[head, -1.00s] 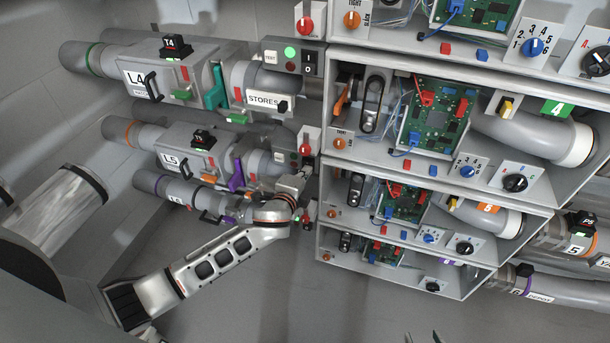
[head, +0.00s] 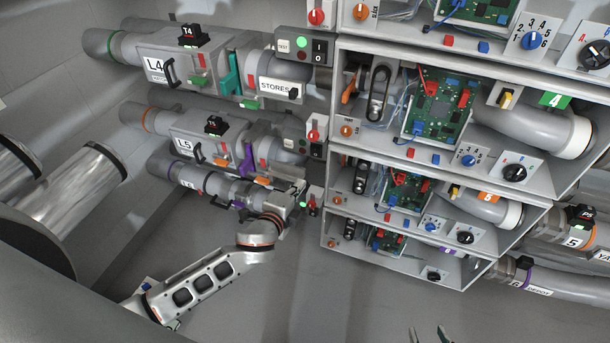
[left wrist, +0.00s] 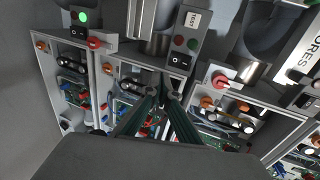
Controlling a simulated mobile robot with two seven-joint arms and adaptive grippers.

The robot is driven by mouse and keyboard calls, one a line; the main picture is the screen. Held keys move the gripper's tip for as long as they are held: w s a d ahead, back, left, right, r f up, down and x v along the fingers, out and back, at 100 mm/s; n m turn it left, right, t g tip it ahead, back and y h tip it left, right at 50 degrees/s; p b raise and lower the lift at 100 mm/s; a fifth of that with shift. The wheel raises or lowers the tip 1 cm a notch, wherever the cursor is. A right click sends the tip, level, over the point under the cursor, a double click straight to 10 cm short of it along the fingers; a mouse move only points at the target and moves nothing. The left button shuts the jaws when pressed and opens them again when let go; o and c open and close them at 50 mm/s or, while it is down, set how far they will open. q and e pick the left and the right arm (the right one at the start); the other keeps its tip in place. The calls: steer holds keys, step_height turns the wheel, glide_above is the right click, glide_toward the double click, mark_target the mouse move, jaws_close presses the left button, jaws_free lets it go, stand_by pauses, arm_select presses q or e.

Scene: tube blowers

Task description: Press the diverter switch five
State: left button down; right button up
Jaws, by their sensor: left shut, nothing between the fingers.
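The L5 unit has a grey control box (head: 294,144) with a black I/O rocker switch (head: 317,150), I in the upper part. In the left wrist view this rocker (left wrist: 179,60) is fully visible, with a green and a red lamp beside it. My left gripper (left wrist: 163,93) is shut and empty; its dark green fingertips appear below the rocker, and I see no contact. In the head view the left hand is by the L6 unit, below the L5 box, and its fingertips are hard to make out. Two tips of my right gripper (head: 427,334) show apart at the bottom edge.
A red knob (head: 314,128) sits just above the L5 rocker. Shelves with circuit boards (head: 432,105) stand to the right. Floor below the shelves is clear.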

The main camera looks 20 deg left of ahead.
arm_select(q)
steer(key=shift+s+a, duration=0.1)
steer(key=shift+s, duration=0.8)
steer(key=s+f+n+g, duration=0.1)
steer(key=s+f+n, duration=0.3)
steer(key=s, duration=0.3)
steer(key=s+d+f+n+g+h, duration=0.1)
steer(key=s+f+n, duration=0.2)
steer(key=s+n, duration=0.2)
steer(key=s+f+n+g+h, duration=0.1)
steer(key=s+f+n, duration=0.3)
steer(key=s, duration=0.7)
steer(key=shift+s+d+f+n+g, duration=0.15)
steer(key=shift+s+f+n+g, duration=0.1)
steer(key=shift+f+n+g, duration=0.25)
steer(key=shift+r, duration=0.15)
